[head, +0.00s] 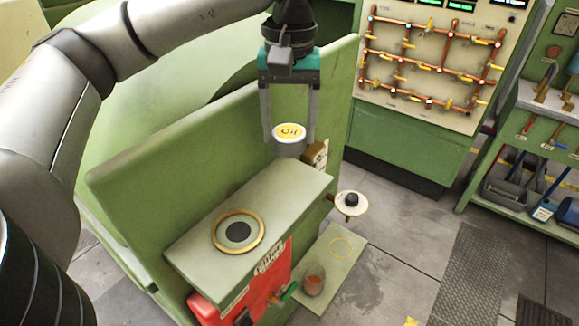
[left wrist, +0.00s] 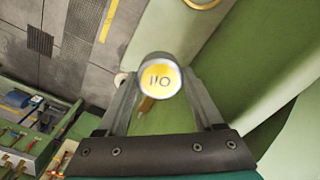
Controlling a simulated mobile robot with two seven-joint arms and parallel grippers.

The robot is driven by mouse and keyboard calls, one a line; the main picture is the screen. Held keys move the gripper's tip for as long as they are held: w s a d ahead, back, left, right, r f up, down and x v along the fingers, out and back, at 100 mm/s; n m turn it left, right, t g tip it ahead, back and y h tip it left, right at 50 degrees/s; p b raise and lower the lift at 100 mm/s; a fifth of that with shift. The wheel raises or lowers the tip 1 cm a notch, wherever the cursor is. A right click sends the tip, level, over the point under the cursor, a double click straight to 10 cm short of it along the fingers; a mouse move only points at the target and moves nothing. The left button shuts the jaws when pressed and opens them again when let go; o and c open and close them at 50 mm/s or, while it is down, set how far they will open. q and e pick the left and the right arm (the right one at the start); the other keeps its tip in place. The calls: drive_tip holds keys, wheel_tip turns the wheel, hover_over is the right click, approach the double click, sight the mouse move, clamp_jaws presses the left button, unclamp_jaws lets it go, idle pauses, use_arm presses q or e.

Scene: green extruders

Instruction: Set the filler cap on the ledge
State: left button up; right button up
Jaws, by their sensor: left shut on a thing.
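The filler cap (head: 289,132) is a round cap with a yellow top marked "Oil". My left gripper (head: 289,138) is shut on it and holds it in the air above the far end of the green machine. In the left wrist view the cap (left wrist: 160,79) sits between the two fingertips. A pale green flat top (head: 270,205) lies below and to the left of the cap, with a brass-rimmed dark round opening (head: 238,232) in it. A lower green ledge (head: 345,262) bears a thin yellow ring mark (head: 341,248). My right gripper is not in view.
A tall green panel (head: 150,175) stands behind the flat top. A small round plate with a black knob (head: 351,201) juts out at the right. Pipework (head: 430,65) and a tool shelf (head: 530,140) stand farther back.

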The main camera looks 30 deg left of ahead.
sight(289, 132)
use_arm(q)
wheel_tip(289, 132, down, 8)
drive_tip(key=shift+r+p, duration=0.15)
drive_tip(key=shift+p, duration=0.15)
drive_tip(key=shift+f, duration=0.2)
drive_tip(key=shift+f, duration=0.15)
drive_tip(key=o, duration=1.5)
drive_tip(key=shift+r, duration=0.3)
wheel_tip(289, 132, up, 12)
drive_tip(key=shift+f+b, duration=0.1)
drive_tip(key=shift+b, duration=0.6)
